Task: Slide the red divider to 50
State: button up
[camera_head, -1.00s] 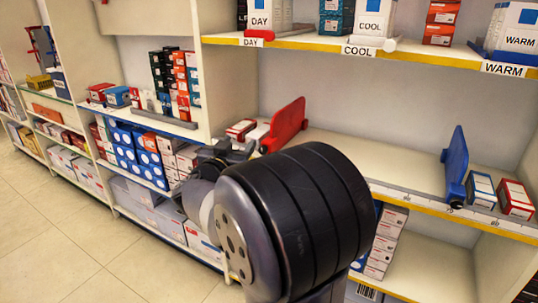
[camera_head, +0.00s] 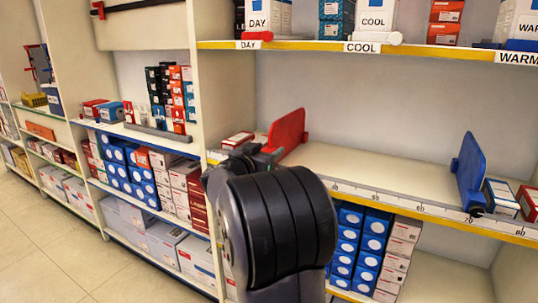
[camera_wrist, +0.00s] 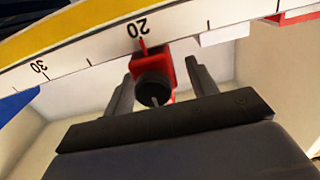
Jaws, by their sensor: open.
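The red divider (camera_head: 289,133) stands upright on the middle shelf, at the left end of its scale strip. In the wrist view its red base (camera_wrist: 166,70) with a dark round knob has its red pointer at the 20 mark. My gripper (camera_wrist: 159,82) is open, one finger on each side of the base and knob. A gap shows beside the left finger; contact at the right finger is unclear. In the head view my gripper (camera_head: 257,155) is at the shelf edge by the divider, partly hidden by my arm. The 50 mark lies to the divider's right.
A blue divider (camera_head: 470,168) stands near 70 on the same scale strip (camera_head: 400,199), with small boxes to its right. A small red-and-white box (camera_head: 237,140) lies left of the red divider. The shelf (camera_head: 370,170) between the dividers is clear.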

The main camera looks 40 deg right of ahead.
jog(key=shift+w+d, duration=0.25)
jog(key=shift+d, duration=0.4)
jog(key=shift+c, duration=0.5)
grip_shut()
